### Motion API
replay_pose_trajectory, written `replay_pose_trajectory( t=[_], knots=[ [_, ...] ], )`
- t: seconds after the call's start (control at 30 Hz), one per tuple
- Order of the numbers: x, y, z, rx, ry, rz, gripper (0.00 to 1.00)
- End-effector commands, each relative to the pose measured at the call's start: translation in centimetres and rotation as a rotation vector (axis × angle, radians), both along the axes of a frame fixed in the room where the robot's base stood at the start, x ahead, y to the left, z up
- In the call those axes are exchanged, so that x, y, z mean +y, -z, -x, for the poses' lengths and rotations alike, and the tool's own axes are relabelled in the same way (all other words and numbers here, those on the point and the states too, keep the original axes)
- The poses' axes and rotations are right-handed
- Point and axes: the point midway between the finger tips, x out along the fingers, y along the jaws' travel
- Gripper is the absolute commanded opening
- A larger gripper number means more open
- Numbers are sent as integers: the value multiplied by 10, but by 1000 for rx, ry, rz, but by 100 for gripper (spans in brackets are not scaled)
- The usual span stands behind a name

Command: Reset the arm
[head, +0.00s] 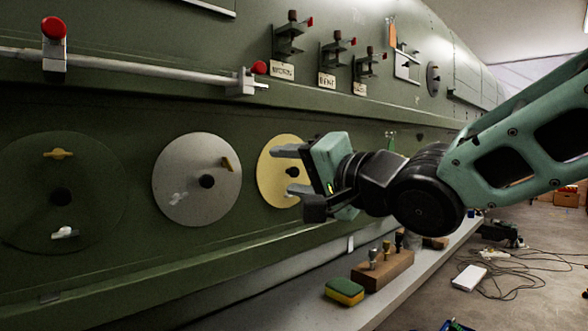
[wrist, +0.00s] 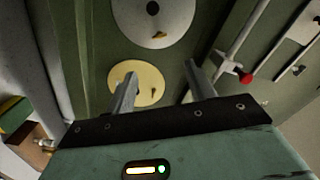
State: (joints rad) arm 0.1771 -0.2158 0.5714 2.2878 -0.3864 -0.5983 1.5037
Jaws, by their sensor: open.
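My gripper (head: 292,172) is open and empty, held out level in front of the green fuselage side (head: 110,115). In the head view its fingers overlap the yellow disc (head: 272,160); I cannot tell how far they are from it. In the wrist view the two fingers (wrist: 158,85) stand apart, with the yellow disc (wrist: 148,84) between and behind them. A pale grey disc (head: 190,205) with a dark centre is left of the gripper in the head view. My green arm comes in from the right.
A dark green disc (head: 60,225) is at far left. A rail (head: 150,66) with red knobs and several labelled clamps (head: 288,45) are above. A ledge (head: 400,290) below holds a sponge (head: 344,291) and a wooden block (head: 382,270). Cables (head: 530,262) lie on the floor at right.

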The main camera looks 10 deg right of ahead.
Motion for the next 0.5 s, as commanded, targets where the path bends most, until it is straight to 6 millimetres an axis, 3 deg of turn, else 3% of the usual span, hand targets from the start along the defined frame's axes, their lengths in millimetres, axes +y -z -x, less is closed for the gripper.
replay_pose_trajectory(
  t=[0.33,0.43,0.5],
  knots=[
    [0,0,0,1,0,0,55],
    [0,20,3,39,19,92,55],
    [-1,48,8,94,33,219,55]
  ],
)
